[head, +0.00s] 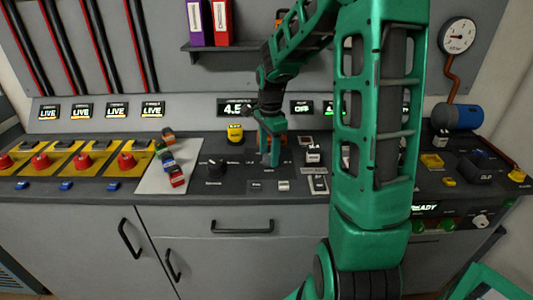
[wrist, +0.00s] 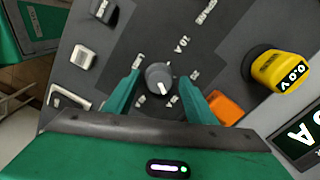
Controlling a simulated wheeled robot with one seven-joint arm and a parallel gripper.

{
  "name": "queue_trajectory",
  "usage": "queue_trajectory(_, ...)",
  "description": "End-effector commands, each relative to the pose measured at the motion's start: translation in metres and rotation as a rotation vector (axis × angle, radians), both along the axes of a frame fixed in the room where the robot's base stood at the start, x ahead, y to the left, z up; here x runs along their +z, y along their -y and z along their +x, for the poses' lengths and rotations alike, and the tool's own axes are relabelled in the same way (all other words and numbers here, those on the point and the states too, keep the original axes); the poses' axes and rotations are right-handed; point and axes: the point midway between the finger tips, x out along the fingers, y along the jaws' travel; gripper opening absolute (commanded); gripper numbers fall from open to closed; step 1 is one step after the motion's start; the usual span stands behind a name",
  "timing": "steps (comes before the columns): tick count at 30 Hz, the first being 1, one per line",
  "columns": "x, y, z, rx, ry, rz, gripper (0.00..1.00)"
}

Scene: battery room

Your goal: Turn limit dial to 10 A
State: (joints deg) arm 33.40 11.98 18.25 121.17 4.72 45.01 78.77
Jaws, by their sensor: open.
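The limit dial (wrist: 159,77) is a round dark grey knob with a white pointer mark, on a dark panel in the wrist view. Its pointer is toward the bottom, slightly right, near a small label too blurred to read. A "20 A" label shows above and right of the dial. My gripper (wrist: 158,99) is open, with one green finger on each side of the dial; I cannot tell whether they touch it. In the head view my gripper (head: 269,158) points down at the counter and hides the dial.
A yellow meter (wrist: 280,70) reading 0.0 V and an orange part (wrist: 224,107) stand near the dial. White rocker switches (wrist: 82,55) lie left of it. In the head view, a larger black knob (head: 216,167) and red-knobbed yellow bays (head: 83,160) are to the left.

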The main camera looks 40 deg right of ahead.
Motion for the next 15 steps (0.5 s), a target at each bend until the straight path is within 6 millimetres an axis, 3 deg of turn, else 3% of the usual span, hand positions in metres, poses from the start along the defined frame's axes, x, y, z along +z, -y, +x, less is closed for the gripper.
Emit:
queue_trajectory(8,-0.0013,0.0001,-0.0001,0.000,0.000,0.000,0.50)
queue_trajectory(13,-0.0011,0.0002,0.0000,0.000,0.000,0.000,0.10)
queue_trajectory(15,-0.0010,0.0002,0.0002,0.000,0.001,0.000,0.09)
